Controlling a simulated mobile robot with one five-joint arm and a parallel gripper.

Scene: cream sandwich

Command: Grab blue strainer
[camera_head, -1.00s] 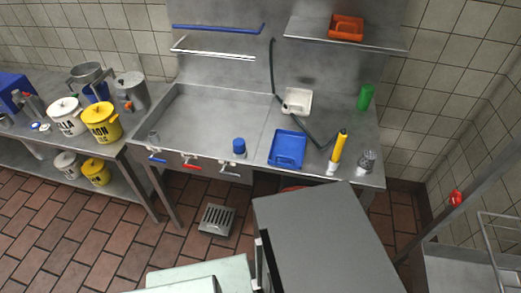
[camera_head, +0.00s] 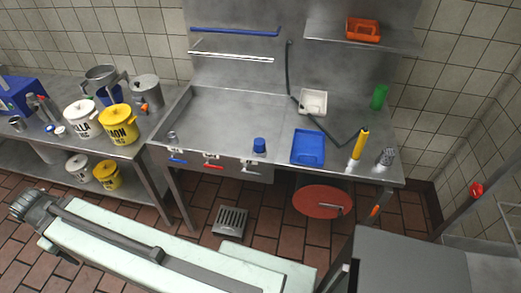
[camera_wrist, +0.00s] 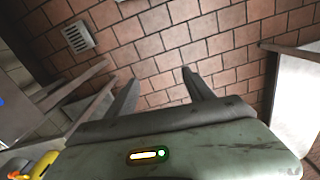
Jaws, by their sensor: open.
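In the head view, a blue tray-shaped item (camera_head: 308,147) lies on the steel counter right of the basin. A small blue cup-like item (camera_head: 259,145) stands to its left. Another blue item (camera_head: 110,95) is partly hidden among pots on the left counter. I cannot tell for sure which one is the strainer. My gripper (camera_wrist: 160,76) is open and empty in the wrist view, with its two dark fingers apart above the brown tiled floor.
The steel sink counter (camera_head: 222,108) also holds a white tray (camera_head: 313,101), a yellow bottle (camera_head: 360,143) and a green cup (camera_head: 379,96). A yellow bucket (camera_head: 118,124) stands left. A grey box (camera_head: 410,262) is at front right. Tiled floor lies between me and the counter.

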